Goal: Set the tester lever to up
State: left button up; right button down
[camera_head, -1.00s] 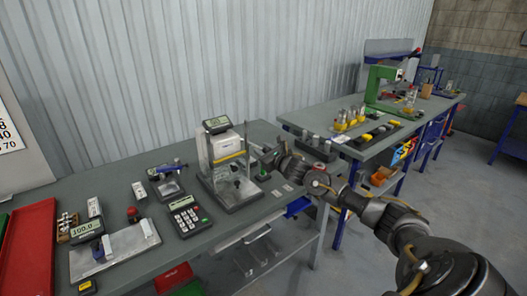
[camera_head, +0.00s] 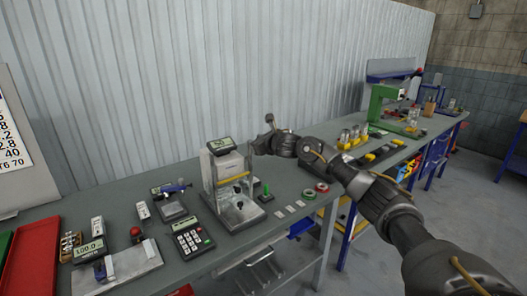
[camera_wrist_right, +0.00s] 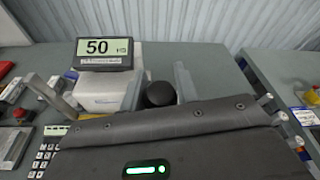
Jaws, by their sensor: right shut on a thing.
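The tester (camera_head: 230,180) is a white-and-grey unit with a small display on top and a clear-fronted base, standing on the near bench. It also shows in the right wrist view (camera_wrist_right: 108,88), its display reading 50. My right gripper (camera_head: 256,144) is at the upper right side of the tester, shut on the lever. In the wrist view the black knob (camera_wrist_right: 160,94) sits between the two fingers. The lever's shaft is mostly hidden by the gripper. My left gripper is out of view.
A calculator-like keypad (camera_head: 190,237), a blue-handled gauge (camera_head: 172,197) and a scale with a 100.0 display (camera_head: 90,249) stand left of the tester. A second bench is beyond.

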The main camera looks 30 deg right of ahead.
jog(key=shift+w+r, duration=0.5)
jog(key=shift+w, duration=0.3)
jog(key=shift+f+b, duration=0.15)
jog(key=shift+b, duration=0.15)
dwell(0.9)
jog(key=c, duration=1.4)
grip_release()
jog(key=o, duration=0.3)
jog(key=shift+w+f, duration=0.1)
jog(key=shift+w, duration=0.2)
jog(key=shift+o, duration=0.2)
jog(key=b+v, duration=0.3)
jog(key=v, duration=0.8)
